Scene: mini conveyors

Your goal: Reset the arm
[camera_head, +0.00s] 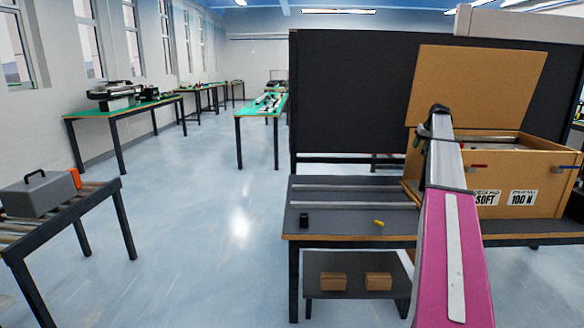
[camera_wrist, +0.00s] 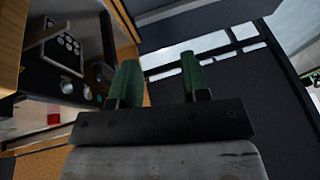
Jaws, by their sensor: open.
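My gripper shows in the wrist view (camera_wrist: 160,78) with two green fingers standing well apart. Nothing sits between them, so it is open and empty. In the head view my pink and grey arm rises at the right, in front of the cardboard box and table. The gripper's fingers cannot be made out there.
A large open cardboard box (camera_head: 543,180) stands on a dark table (camera_head: 340,228) at the right, its flap raised. A black cube (camera_head: 304,220) and a yellow piece (camera_head: 379,224) lie on that table. A roller conveyor (camera_head: 92,197) with a grey toolbox (camera_head: 38,194) is left. Floor between is clear.

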